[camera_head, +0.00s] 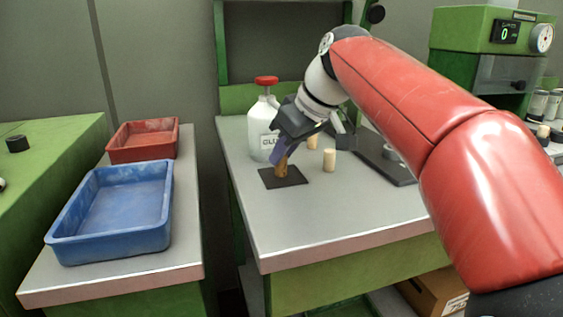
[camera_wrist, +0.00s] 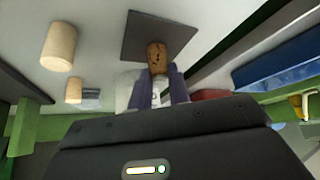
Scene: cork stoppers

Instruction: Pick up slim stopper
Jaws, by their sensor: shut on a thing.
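A brown, speckled cork stopper (camera_head: 282,168) stands upright over a dark square mat (camera_head: 297,178) on the grey bench. My gripper (camera_head: 281,156) comes down on it from above, and its purple fingers are shut on it. In the wrist view, the same stopper (camera_wrist: 157,54) sits between the fingertips (camera_wrist: 160,73), its lower end against the dark mat (camera_wrist: 158,34). I cannot tell whether it touches the mat. A pale stopper (camera_head: 330,160) stands to the right of the mat. Another pale stopper (camera_head: 312,142) stands farther back, partly hidden by my gripper.
A white glue jug (camera_head: 262,126) with a red cap stands close behind the mat. A dark flat plate (camera_head: 385,160) lies to the right. A blue tray (camera_head: 112,213) and a red tray (camera_head: 143,141) sit on the left bench, across a gap. The bench front is clear.

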